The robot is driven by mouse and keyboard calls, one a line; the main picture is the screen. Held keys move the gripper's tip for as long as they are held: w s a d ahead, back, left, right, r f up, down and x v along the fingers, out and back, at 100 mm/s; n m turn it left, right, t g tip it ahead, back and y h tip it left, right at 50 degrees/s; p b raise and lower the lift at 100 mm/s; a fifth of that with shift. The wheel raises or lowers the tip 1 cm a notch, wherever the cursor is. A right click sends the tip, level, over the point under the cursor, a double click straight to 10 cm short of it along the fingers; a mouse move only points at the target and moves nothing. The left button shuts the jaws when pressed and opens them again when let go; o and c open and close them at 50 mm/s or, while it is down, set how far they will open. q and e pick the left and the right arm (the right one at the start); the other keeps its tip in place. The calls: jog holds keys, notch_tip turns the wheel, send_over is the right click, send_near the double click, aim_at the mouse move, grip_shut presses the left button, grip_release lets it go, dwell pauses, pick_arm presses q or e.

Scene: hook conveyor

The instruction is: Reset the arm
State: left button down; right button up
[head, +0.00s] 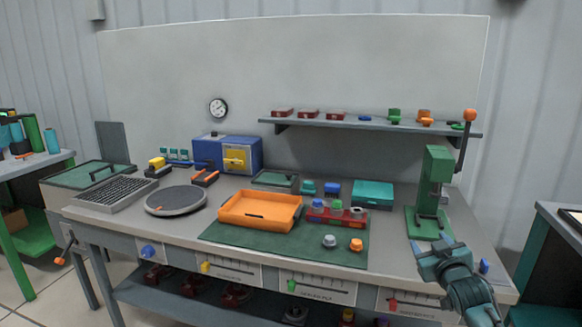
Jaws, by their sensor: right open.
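My right gripper (436,250) shows at the lower right, its arm coming up from the bottom edge. It is open, and I see nothing between its fingers. It is over the right front part of the workbench (390,262), just in front of the green press (434,190); I cannot tell whether it touches the bench. My left gripper is not in the head view.
An orange tray (260,222) and a red holder (336,214) stand on a green mat (290,250). A round grey turntable (175,200) is at the left. A shelf (350,122) hangs behind. The press's lever has an orange knob (470,115).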

jog(key=s+a+f+n+g+y, duration=0.1)
jog(key=s+a+f+g+y, duration=0.1)
jog(key=s+a+f, duration=0.55)
jog(key=s+a+f+g+y, duration=0.1)
jog(key=s+a+f, duration=0.3)
jog(key=s+f, duration=0.55)
jog(key=s+a+f+g+y, duration=0.1)
jog(key=s+a, duration=0.3)
jog(key=s, duration=0.6)
jog(key=s+a+f+g, duration=0.2)
jog(key=s+a+f, duration=0.2)
jog(key=s, duration=0.6)
jog(key=shift+s+f+m+y, duration=0.15)
jog(key=shift+s+m+y, duration=0.25)
